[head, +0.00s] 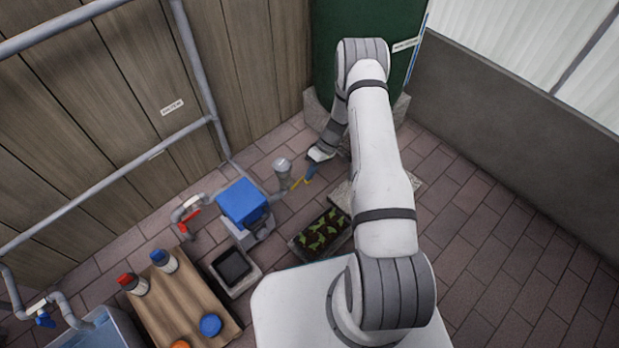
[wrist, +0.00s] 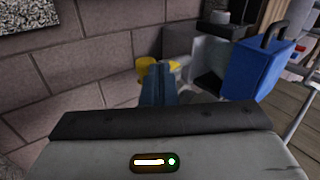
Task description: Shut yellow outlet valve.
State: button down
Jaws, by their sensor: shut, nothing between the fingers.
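The yellow outlet valve handle (head: 297,184) shows as a thin yellow strip beside a grey upright fitting (head: 283,171) in the head view. In the wrist view, yellow parts (wrist: 150,62) show on both sides of my fingertips, and the fingers hide the middle. My gripper (head: 309,173) is at the end of the arm, reaching down just right of the yellow handle. Its blue fingers (wrist: 160,70) are together and empty in the wrist view. They look very close to the handle; I cannot tell whether they touch it.
A blue box (head: 241,203) stands left of the valve, and it also shows in the wrist view (wrist: 254,70). A planter of seedlings (head: 319,234) lies in front. A red-handled valve (head: 188,221) is farther left. A green tank (head: 325,50) stands behind. Paving at right is clear.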

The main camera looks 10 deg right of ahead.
jog(key=shift+w+d+f+b, duration=0.2)
jog(key=shift+d+f+b, duration=0.1)
jog(key=shift+f+b, duration=0.2)
jog(key=shift+w+d+f+b, duration=0.15)
jog(key=shift+d+f+b, duration=0.2)
jog(key=shift+f, duration=0.3)
jog(key=p+v, duration=0.2)
jog(key=v, duration=0.7)
jog(key=shift+w+d+f, duration=0.15)
jog(key=shift+w+d, duration=0.1)
jog(key=shift+w, duration=0.05)
